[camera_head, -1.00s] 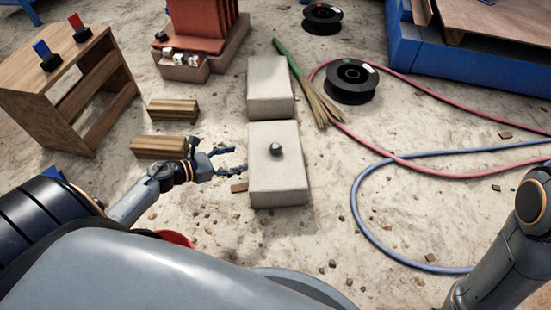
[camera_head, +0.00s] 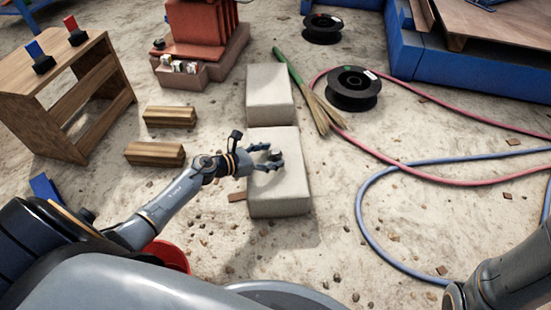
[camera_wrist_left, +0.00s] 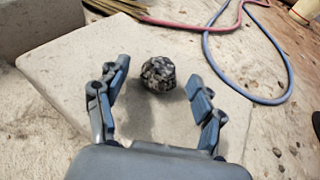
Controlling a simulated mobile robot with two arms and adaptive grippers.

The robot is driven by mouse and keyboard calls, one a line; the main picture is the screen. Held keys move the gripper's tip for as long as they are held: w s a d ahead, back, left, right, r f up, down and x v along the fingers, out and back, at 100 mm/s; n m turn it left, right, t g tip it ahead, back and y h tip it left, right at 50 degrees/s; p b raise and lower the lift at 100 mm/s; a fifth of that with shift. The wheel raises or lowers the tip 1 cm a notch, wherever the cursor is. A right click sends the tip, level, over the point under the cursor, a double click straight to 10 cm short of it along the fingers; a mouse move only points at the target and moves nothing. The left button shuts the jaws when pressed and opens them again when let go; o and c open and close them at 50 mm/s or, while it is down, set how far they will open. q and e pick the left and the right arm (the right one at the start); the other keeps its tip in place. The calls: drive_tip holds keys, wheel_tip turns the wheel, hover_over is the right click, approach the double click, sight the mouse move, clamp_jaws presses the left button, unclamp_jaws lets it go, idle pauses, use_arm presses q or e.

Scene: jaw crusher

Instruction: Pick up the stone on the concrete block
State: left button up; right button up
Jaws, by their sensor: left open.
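The stone (camera_wrist_left: 158,74) is small, dark grey and speckled. It rests on top of the pale concrete block (camera_head: 282,195), the nearer of two blocks. In the head view the stone (camera_head: 275,156) is partly hidden by my left gripper (camera_head: 277,158), which is over the block's top. In the left wrist view my left gripper (camera_wrist_left: 160,92) is open, with its fingers apart on either side of the stone. The stone lies ahead of the palm, near the fingertips, and no finger visibly touches it. My right gripper is not in view.
A second concrete block (camera_head: 269,90) lies behind the first, with a green-handled broom (camera_head: 300,82) beside it. Wooden blocks (camera_head: 155,154) and a wooden stand (camera_head: 75,95) are at left. A blue hose (camera_head: 362,205) and black spool (camera_head: 353,88) lie at right. A red bucket (camera_head: 170,255) is near my base.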

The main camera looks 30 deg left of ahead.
use_arm(q)
drive_tip(key=shift+w+d, duration=0.15)
drive_tip(key=shift+w, duration=0.1)
drive_tip(key=c, duration=1.2)
drive_tip(key=shift+c, duration=0.7)
drive_tip(key=shift+r, duration=0.15)
